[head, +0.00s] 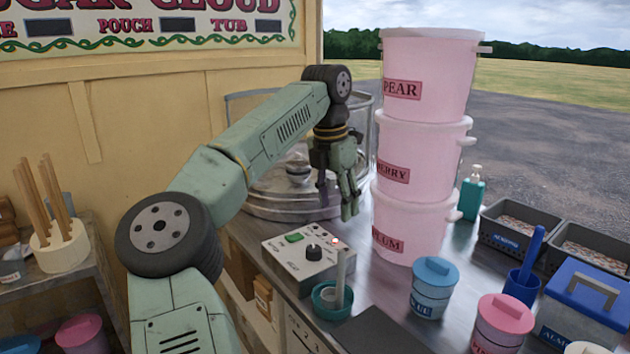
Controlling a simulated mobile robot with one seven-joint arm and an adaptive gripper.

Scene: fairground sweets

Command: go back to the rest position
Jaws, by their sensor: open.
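My gripper (338,203) hangs at the end of my green arm, fingers pointing down. It is open, with nothing seen between its fingers. It is in front of the round metal machine with a clear guard (290,208), left of the stacked pink tubs and above the far side of the control box. The arm reaches across the middle of the head view and hides part of the machine.
Three stacked pink tubs (428,75) stand close right of my gripper. A control box (300,262) with a lit red lamp and a teal cup (332,310) holding a pale stick are below. Blue (434,292) and pink (502,325) jars and dark crates (515,232) stand right.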

